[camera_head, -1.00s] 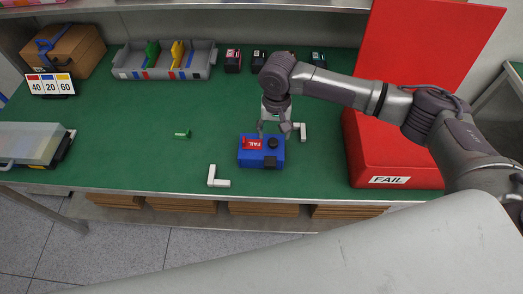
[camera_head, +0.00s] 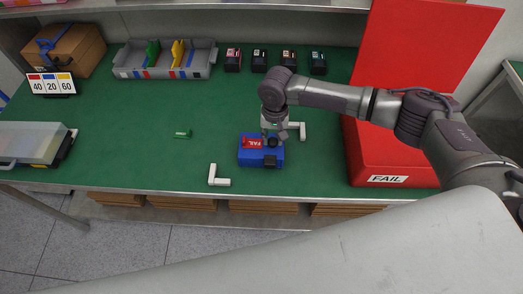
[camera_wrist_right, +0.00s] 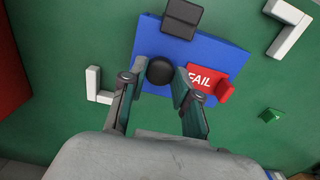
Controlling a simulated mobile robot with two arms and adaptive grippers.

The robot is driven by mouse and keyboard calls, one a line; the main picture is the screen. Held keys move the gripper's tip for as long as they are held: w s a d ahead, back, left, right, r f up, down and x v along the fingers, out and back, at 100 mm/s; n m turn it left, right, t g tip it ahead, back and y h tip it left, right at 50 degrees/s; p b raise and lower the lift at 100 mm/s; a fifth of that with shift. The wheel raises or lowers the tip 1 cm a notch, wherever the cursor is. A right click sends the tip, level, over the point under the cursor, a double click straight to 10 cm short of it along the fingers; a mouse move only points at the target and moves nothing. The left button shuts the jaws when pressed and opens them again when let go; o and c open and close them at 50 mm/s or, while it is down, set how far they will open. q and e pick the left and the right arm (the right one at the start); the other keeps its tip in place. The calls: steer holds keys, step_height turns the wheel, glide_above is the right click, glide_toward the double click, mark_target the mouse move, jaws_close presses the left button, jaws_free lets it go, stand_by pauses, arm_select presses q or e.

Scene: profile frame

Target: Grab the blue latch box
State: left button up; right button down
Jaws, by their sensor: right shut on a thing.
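The blue latch box (camera_head: 247,158) lies on the green table, with a red FAIL tag, a round black knob and a black latch on its top. It also shows in the right wrist view (camera_wrist_right: 215,52). My right gripper (camera_head: 273,137) is over the box from above. In the right wrist view its fingertips (camera_wrist_right: 156,78) stand on either side of the black knob (camera_wrist_right: 160,70), shut on it. The FAIL tag (camera_wrist_right: 205,80) is just right of the fingers there. My left gripper is not in view.
White L-shaped corner pieces (camera_head: 217,177) lie around the box. A red FAIL bin (camera_head: 395,165) stands to the right. A grey tray (camera_head: 150,73), small dark boxes (camera_head: 259,62) and a cardboard box (camera_head: 75,50) are at the back. A green piece (camera_head: 182,134) lies left.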

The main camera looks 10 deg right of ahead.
steer(key=shift+w+r, duration=0.15)
steer(key=shift+r, duration=0.05)
stand_by(0.3)
steer(key=shift+r, duration=0.55)
step_height(320, 180, up, 2)
steer(key=shift+r+b, duration=0.2)
steer(key=shift+b, duration=0.35)
steer(key=s+d+r+b, duration=0.2)
steer(key=s+d+r, duration=0.4)
steer(key=d, duration=0.3)
steer(key=shift+s+d+r, duration=0.25)
steer(key=shift+d+r, duration=0.15)
steer(key=shift+r, duration=0.2)
steer(key=shift+a, duration=0.1)
